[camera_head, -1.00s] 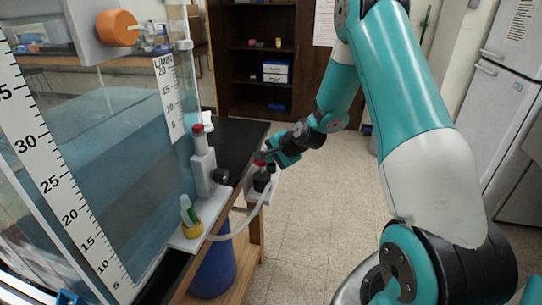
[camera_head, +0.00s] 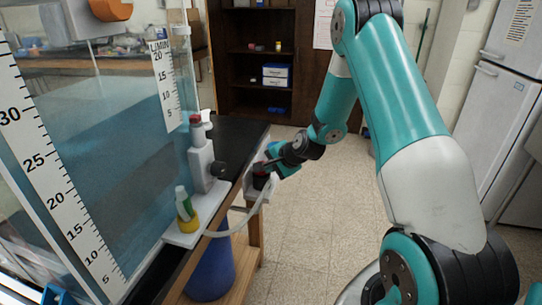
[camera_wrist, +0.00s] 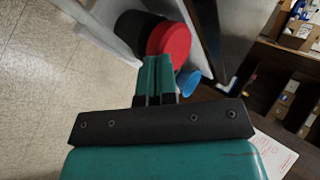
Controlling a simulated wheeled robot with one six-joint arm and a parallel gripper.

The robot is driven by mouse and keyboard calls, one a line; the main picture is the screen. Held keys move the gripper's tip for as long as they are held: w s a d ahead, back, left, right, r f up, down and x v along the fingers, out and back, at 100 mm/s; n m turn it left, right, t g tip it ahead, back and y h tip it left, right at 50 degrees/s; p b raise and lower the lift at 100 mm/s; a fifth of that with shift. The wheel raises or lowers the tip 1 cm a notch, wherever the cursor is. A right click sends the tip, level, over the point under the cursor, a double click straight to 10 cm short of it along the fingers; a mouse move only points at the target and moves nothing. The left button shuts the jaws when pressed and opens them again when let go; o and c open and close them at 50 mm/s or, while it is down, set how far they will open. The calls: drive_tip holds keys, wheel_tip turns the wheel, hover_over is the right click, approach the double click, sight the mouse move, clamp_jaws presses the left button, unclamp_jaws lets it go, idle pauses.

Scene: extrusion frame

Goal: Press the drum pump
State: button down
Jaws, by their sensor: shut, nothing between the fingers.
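The drum pump, a small black body (camera_head: 260,182) with a red top (camera_head: 259,168), sits on a white bracket at the table's side edge in the head view. In the wrist view its round red top (camera_wrist: 169,42) lies just beyond my fingertips, with the black body (camera_wrist: 135,30) behind it. My gripper (camera_head: 266,163) is shut and empty. Its fingertips overlap the red top's near edge in the wrist view (camera_wrist: 157,62). I cannot tell whether they touch it. A blue drum (camera_head: 212,272) stands below the table.
A water tank with rulers (camera_head: 85,150) fills the left. A grey device with a red cap (camera_head: 200,152) and a yellow cup (camera_head: 187,224) stand beside it. A pale hose (camera_head: 240,222) runs near the pump. The floor (camera_head: 320,210) to the right is clear.

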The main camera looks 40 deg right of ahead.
drive_tip(key=shift+s+f, duration=0.1)
drive_tip(key=shift+f, duration=0.05)
drive_tip(key=p+v, duration=0.1)
drive_tip(key=v, duration=1.3)
drive_tip(key=shift+a+r, duration=0.15)
drive_tip(key=shift+r, duration=0.1)
idle(2.5)
